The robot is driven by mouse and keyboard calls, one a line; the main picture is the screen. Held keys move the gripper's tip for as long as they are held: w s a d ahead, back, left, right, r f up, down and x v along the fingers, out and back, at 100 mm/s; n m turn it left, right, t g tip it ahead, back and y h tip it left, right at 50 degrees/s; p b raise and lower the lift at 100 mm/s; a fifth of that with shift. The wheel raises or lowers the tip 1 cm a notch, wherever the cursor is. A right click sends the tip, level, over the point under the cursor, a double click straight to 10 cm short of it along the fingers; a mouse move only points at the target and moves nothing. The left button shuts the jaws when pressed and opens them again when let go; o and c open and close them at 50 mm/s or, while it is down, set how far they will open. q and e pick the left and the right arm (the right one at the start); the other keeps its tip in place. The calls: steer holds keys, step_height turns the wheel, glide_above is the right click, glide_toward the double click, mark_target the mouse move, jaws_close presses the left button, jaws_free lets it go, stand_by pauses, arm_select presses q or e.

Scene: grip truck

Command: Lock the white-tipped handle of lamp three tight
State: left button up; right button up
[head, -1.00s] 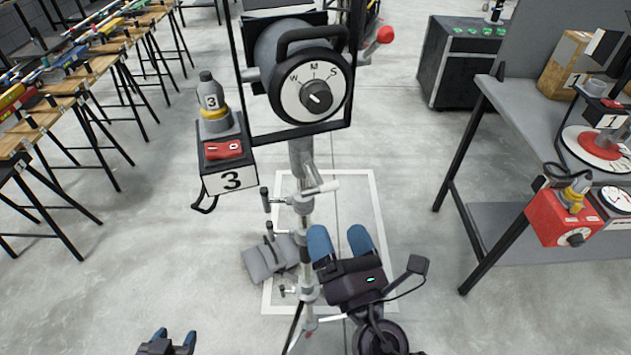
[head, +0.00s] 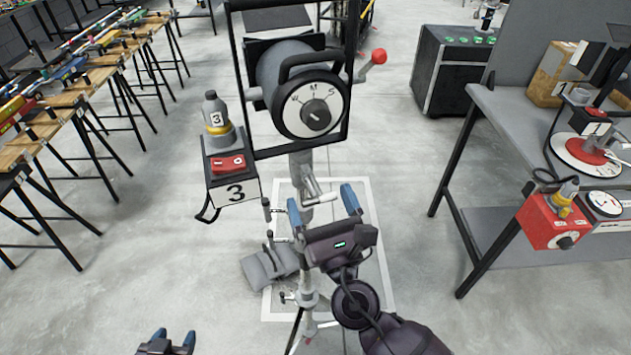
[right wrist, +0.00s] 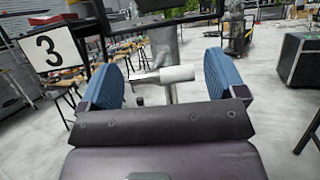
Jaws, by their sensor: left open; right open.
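Lamp three (head: 300,80) stands on its stand with the number 3 on the box at its side. Its white-tipped handle (head: 321,197) sticks out from the stand just under the lamp head. In the right wrist view the white tip (right wrist: 178,74) lies crosswise between the blue fingers, touching neither that I can see. My right gripper (head: 323,204) is open, its fingers on either side of the handle in the picture. My left gripper (head: 175,343) is open and empty, low at the left of the head view, away from the lamp.
A control box with a red switch (head: 228,164) hangs left of the stand. A grey sandbag (head: 268,268) lies by the stand's foot. A bench with a red box (head: 550,222) stands at the right, trestle tables (head: 70,100) at the left.

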mark_target(320, 202)
steer(key=shift+x, duration=1.5)
steer(key=c, duration=0.9)
